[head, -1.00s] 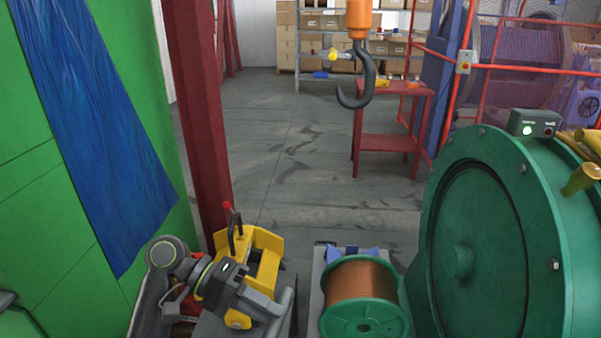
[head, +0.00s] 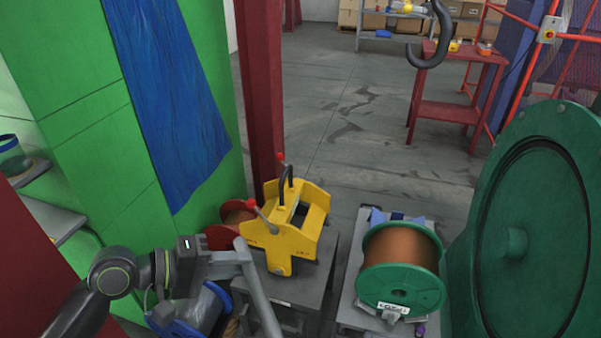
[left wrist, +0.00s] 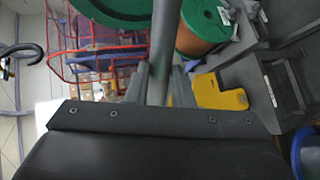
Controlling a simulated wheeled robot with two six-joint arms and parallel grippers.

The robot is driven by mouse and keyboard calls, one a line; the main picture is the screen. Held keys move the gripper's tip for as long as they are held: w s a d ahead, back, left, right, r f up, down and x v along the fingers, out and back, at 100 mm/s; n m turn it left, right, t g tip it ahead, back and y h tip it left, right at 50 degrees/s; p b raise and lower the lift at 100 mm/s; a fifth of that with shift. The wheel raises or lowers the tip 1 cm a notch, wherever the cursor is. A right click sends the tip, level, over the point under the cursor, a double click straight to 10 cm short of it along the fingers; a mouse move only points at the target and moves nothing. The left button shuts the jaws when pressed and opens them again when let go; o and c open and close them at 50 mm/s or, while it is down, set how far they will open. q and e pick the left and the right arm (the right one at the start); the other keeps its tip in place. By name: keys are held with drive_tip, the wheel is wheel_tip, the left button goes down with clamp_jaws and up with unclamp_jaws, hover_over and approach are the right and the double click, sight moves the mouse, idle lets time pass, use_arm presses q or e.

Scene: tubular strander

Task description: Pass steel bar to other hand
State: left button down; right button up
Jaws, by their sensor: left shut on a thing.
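The steel bar (head: 262,296) is a plain grey rod. In the head view it slants from near the yellow frame down toward the bottom edge. My left gripper (head: 238,262) is shut on the bar near its upper end in this view. In the left wrist view the bar (left wrist: 161,45) runs up from between the fingers of my left gripper (left wrist: 160,84) and leaves at the top edge. My right gripper is in neither view.
A yellow frame (head: 284,242) with red-knobbed levers stands on a grey stand just right of the bar. A copper spool with green flanges (head: 402,262) sits farther right, beside a large green wheel (head: 525,230). A red table (head: 455,112) and open floor lie beyond.

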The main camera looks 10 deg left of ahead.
use_arm(q)
drive_tip(key=w+d+r+m+g+h, duration=0.15)
drive_tip(key=d+r, duration=0.25)
drive_tip(key=d, duration=0.4)
drive_tip(key=w+d+r+m+g, duration=0.1)
drive_tip(key=w+d+r, duration=0.2)
drive_tip(key=d, duration=0.6)
drive_tip(key=a+r, duration=0.5)
drive_tip(key=r, duration=0.5)
drive_tip(key=w+d+f+m+g+h, duration=0.1)
drive_tip(key=w+d+f+m+g, duration=0.4)
drive_tip(key=f, duration=0.5)
drive_tip(key=shift+w+m+g, duration=0.45)
drive_tip(key=shift+w+g, duration=0.3)
drive_tip(key=shift+g, duration=0.2)
drive_tip(key=shift+a, duration=0.15)
